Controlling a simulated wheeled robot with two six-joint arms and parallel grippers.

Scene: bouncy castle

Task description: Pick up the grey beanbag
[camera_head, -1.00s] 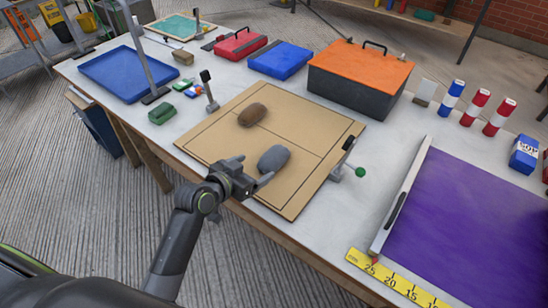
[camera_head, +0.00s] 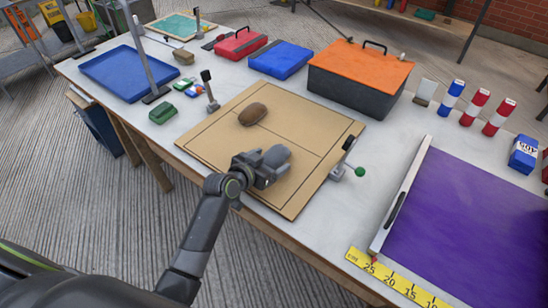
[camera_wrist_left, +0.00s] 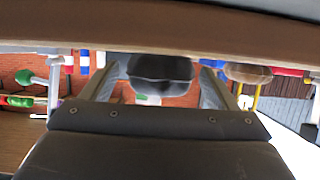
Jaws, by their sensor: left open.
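The grey beanbag (camera_head: 277,155) lies on the tan board (camera_head: 305,130), on its near half. My left gripper (camera_head: 268,170) is at the beanbag's near side and hides part of it in the head view. In the left wrist view the beanbag (camera_wrist_left: 160,67) shows dark between the two spread fingers of my left gripper (camera_wrist_left: 163,85). The jaws are open, with small gaps visible beside the beanbag. My right gripper is not in view.
A brown beanbag (camera_head: 252,114) lies farther back on the board. A clamp with a green knob (camera_head: 360,172) stands at the board's right edge, and another clamp (camera_head: 210,92) at its left. A purple mat (camera_head: 475,225) lies to the right.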

